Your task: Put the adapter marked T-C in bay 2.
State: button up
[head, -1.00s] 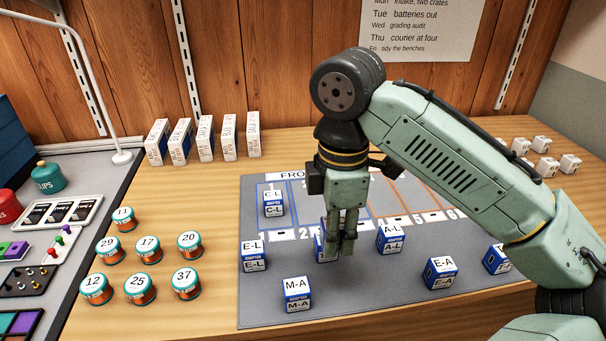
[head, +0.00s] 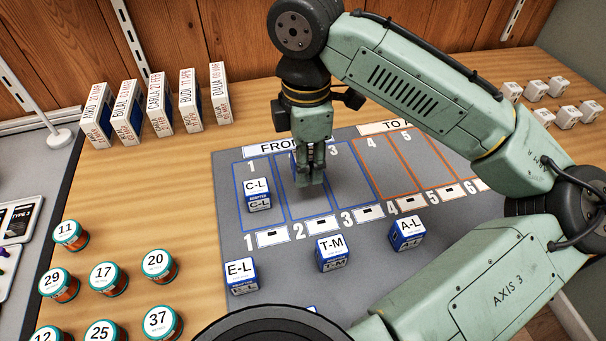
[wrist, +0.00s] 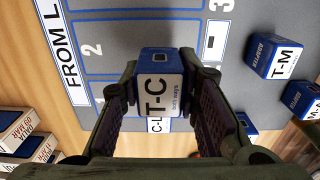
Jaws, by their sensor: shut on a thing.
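The adapter marked T-C (wrist: 160,82), a white and blue block, is between the fingers of my gripper (wrist: 160,100) in the wrist view. In the head view my gripper (head: 311,180) points down over the upper part of bay 2 (head: 309,209), near the line to bay 3. There the adapter is almost wholly hidden behind the fingers. I cannot tell whether it touches the mat. Bay 2 also shows in the wrist view (wrist: 110,52), beyond the held adapter. The C-L adapter (head: 259,195) stands in bay 1.
T-M (head: 333,254), A-L (head: 407,233) and E-L (head: 241,275) adapters stand on the grey mat in front of the bays. Bay 3 (head: 350,190) and the orange bays on the right look empty. Boxes (head: 160,104) and numbered jars (head: 108,279) are on the left.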

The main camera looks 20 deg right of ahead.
aim_at(305, 193)
jog(key=shift+f, duration=2.65)
jog(key=shift+f, duration=0.2)
jog(key=o, duration=1)
jog(key=shift+o, duration=0.2)
notch_tip(305, 193, up, 12)
jog(key=shift+r, duration=0.25)
